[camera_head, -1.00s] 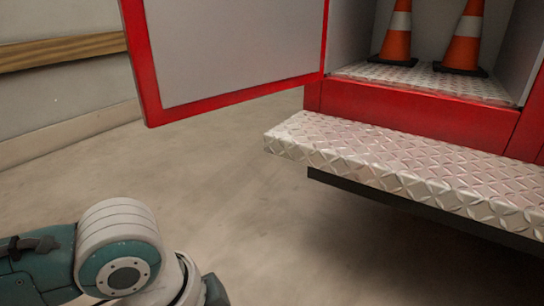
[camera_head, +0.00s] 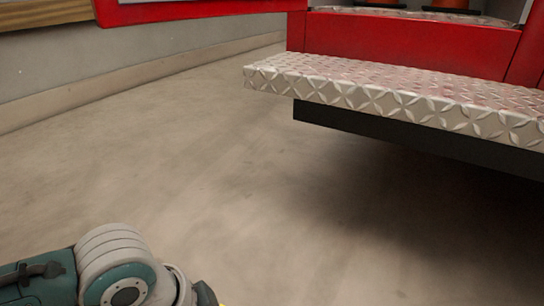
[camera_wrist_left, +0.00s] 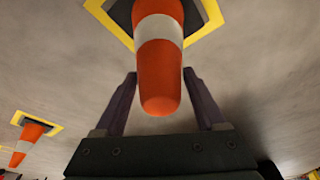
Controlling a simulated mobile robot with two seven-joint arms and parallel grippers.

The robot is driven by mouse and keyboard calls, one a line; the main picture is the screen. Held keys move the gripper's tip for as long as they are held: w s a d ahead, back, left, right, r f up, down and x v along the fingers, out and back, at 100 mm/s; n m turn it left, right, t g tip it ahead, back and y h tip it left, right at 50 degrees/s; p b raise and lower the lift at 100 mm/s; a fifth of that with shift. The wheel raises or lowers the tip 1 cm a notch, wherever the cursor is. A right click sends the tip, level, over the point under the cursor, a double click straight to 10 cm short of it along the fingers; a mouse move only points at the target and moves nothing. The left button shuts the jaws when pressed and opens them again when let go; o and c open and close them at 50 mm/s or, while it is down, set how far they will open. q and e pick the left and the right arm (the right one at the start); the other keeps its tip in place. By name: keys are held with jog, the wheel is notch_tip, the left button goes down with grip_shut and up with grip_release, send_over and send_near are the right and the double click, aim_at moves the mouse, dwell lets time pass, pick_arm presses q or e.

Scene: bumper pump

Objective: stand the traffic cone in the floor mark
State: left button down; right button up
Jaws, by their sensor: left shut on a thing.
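The traffic cone (camera_wrist_left: 159,60), orange with a white band, is between the fingers of my left gripper (camera_wrist_left: 159,74), which is shut on it. Its tip points toward the wrist and its dark base is away at the top of the left wrist view. The yellow-edged floor mark (camera_wrist_left: 208,14) shows around the base on both sides. I cannot tell whether the base touches the floor or is fully inside the mark. In the head view only my left arm shows at the bottom left; the gripper is out of frame. My right gripper is not in view.
Another cone (camera_wrist_left: 28,135) stands on a yellow-edged mark at the left of the left wrist view. The metal tread step (camera_head: 400,92) of the red vehicle (camera_head: 400,40) juts out at the upper right. The concrete floor (camera_head: 190,170) between wall and step is clear.

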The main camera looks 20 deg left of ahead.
pick_arm(q)
notch_tip(320, 180, down, 3)
jog(key=shift+r+b, duration=0.1)
jog(key=shift+b, duration=0.65)
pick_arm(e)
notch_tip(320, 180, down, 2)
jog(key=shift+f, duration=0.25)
pick_arm(q)
grip_release()
jog(key=shift+f, duration=0.2)
jog(key=s+r+n+y+p, duration=0.1)
jog(key=s+r+p, duration=0.3)
jog(key=r, duration=0.8)
jog(key=s+a+r+n+t+p, duration=0.1)
jog(key=s+r+n+p, duration=0.3)
jog(key=r, duration=0.7)
jog(key=shift+s+a+r+y+p, duration=0.2)
jog(key=shift+s+r+y+p, duration=0.2)
jog(key=shift+p, duration=0.55)
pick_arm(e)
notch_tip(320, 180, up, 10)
